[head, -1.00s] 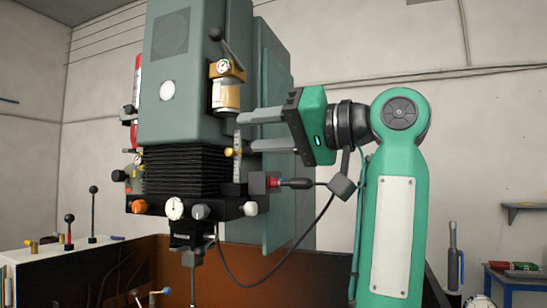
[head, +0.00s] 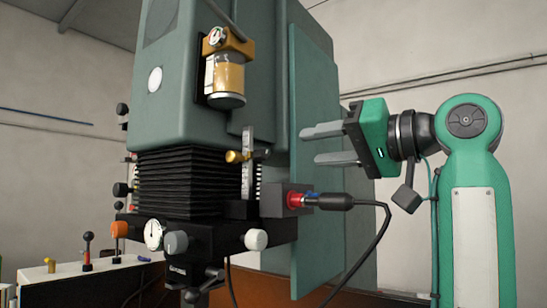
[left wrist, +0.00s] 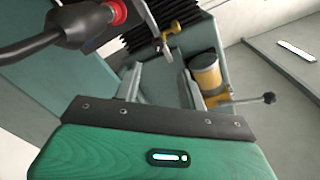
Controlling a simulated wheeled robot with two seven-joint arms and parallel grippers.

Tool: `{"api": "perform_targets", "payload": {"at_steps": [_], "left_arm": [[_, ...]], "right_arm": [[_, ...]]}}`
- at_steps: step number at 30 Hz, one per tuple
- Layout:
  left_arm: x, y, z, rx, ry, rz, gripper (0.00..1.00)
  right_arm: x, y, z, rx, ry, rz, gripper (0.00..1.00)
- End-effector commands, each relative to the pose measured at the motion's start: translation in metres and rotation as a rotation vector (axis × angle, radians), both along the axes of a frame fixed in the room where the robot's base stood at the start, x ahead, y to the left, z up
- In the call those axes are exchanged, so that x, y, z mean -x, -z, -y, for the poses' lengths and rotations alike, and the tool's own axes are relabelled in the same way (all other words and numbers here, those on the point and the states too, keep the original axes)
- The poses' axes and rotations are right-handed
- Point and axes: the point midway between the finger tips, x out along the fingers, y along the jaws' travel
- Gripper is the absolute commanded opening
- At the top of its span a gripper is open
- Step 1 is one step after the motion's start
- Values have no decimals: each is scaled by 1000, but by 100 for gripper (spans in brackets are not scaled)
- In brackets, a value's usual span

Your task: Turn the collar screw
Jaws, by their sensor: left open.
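The collar screw looks to be the small brass knob (head: 235,156) on a dark collar clamped around an upright graduated rod (head: 248,175) at the front of the machine. In the left wrist view the brass knob (left wrist: 171,29) shows beyond the fingers, near the top. My left gripper (head: 310,146) is green with two grey fingers. It is open and empty, pointing left, to the right of the rod and apart from the screw. The fingers also show in the left wrist view (left wrist: 158,72). My right gripper is not in view.
A yellow oil cup (head: 228,78) hangs above the screw. A red connector (head: 297,199) with a black plug and cable (head: 335,202) juts out below my gripper. A dark box with a dial (head: 153,235) and several knobs lies under the black bellows (head: 185,180).

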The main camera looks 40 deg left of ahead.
Motion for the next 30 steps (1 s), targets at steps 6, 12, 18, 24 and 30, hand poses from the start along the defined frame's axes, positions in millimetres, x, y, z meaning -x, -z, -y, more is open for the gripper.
{"api": "perform_targets", "payload": {"at_steps": [6, 12, 18, 24, 30], "left_arm": [[3, 2, -48, 3, 0, 0, 41], [6, 1, -86, 1, -1, 1, 41], [6, 1, -108, -1, -1, -1, 41], [6, 0, -112, -1, 1, -1, 41], [6, 0, -112, -1, 1, -1, 35]], "right_arm": [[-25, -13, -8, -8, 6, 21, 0], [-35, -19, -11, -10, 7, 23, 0], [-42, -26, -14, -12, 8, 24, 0], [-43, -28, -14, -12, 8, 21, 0], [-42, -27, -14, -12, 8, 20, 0]]}}
